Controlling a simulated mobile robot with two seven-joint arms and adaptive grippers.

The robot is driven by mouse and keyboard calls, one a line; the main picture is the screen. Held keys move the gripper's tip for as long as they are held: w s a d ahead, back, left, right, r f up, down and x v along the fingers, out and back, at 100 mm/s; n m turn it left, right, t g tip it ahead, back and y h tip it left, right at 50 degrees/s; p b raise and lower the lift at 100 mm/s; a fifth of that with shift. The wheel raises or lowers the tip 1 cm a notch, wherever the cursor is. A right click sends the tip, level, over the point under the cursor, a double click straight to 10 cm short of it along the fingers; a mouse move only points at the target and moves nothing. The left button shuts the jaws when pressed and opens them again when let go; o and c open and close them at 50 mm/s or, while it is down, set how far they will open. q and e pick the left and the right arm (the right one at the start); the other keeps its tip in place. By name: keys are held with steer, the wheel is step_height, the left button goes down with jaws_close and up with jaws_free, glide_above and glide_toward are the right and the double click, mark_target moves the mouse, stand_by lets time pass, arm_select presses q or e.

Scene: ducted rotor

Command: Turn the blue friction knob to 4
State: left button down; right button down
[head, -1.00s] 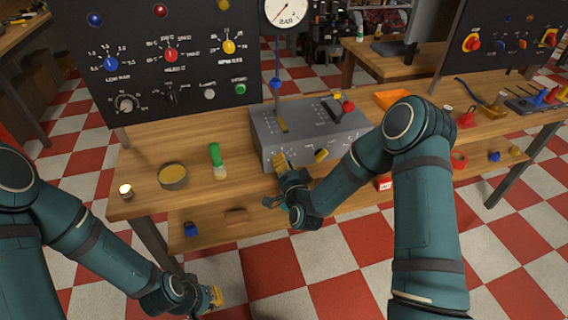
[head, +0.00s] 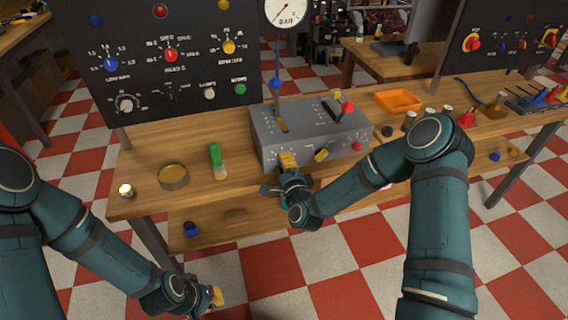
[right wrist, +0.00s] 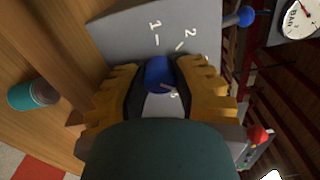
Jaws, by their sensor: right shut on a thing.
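The grey box (head: 335,135) stands on the wooden bench, with dials on its front face. The blue friction knob (right wrist: 160,75) shows in the right wrist view on that grey face, with white digits 1 and 2 above it and another digit partly hidden below. My right gripper (right wrist: 160,90) has its yellow ridged fingers on both sides of the knob and is shut on it. In the head view the right gripper (head: 288,160) covers the knob at the box's front left. My left gripper (head: 215,296) hangs low in front of the bench; its opening is unclear.
A yellow knob (head: 321,155) and a red knob (head: 357,146) are on the box front, right of my gripper. A lever with a red ball (head: 348,106) is on top.

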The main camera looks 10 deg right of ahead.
stand_by(0.4)
steer(key=c, duration=0.7)
jaws_free()
steer(key=shift+s+f, duration=0.1)
steer(key=shift+s, duration=0.25)
steer(key=s, duration=0.7)
steer(key=shift+s+d, duration=0.15)
